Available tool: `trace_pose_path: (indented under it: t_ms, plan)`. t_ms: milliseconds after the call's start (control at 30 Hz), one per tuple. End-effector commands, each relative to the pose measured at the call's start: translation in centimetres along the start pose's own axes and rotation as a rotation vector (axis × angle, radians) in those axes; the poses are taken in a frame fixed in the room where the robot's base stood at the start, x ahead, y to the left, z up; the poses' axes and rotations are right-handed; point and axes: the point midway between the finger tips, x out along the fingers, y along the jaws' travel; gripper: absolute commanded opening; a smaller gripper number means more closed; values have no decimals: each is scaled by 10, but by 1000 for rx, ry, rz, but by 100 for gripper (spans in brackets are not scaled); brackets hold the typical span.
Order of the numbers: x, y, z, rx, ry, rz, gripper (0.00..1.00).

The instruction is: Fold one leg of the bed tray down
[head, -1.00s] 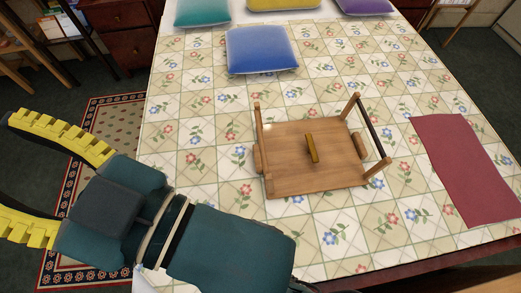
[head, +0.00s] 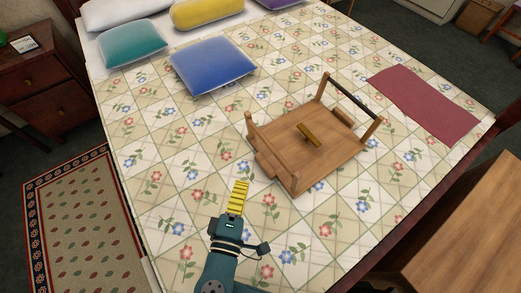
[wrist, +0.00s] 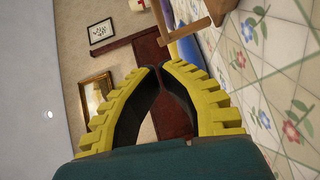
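The wooden bed tray (head: 335,150) lies upside down on the bed, its underside up with a yellowish bar (head: 309,135) across the middle. At its right, a leg frame with a dark crossbar (head: 350,94) stands up. At its left, the other leg frame (head: 251,130) also stands up. My gripper (head: 240,184) is just left of and in front of the left leg frame, apart from the tray in the head view. Its yellow fingers (wrist: 161,67) come together at the tips with nothing held. Part of a wooden leg (wrist: 187,28) shows beyond them in the wrist view.
A blue pillow (head: 213,66) and a teal pillow (head: 132,43) lie behind the tray. A dark red cloth (head: 425,103) lies to its right. A wooden surface (head: 465,235) stands beyond the bed's edge at lower right. The flowered quilt (head: 150,150) is clear at left.

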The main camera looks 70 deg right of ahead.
Motion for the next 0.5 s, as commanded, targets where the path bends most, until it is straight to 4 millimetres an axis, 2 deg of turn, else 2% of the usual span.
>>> trace_pose_path:
  t_ms: [467, 500]
  plan:
    - [98, -1, 0, 10, -3, 0, 0]
    - [103, -2, 7, 6, -3, -1, 0]
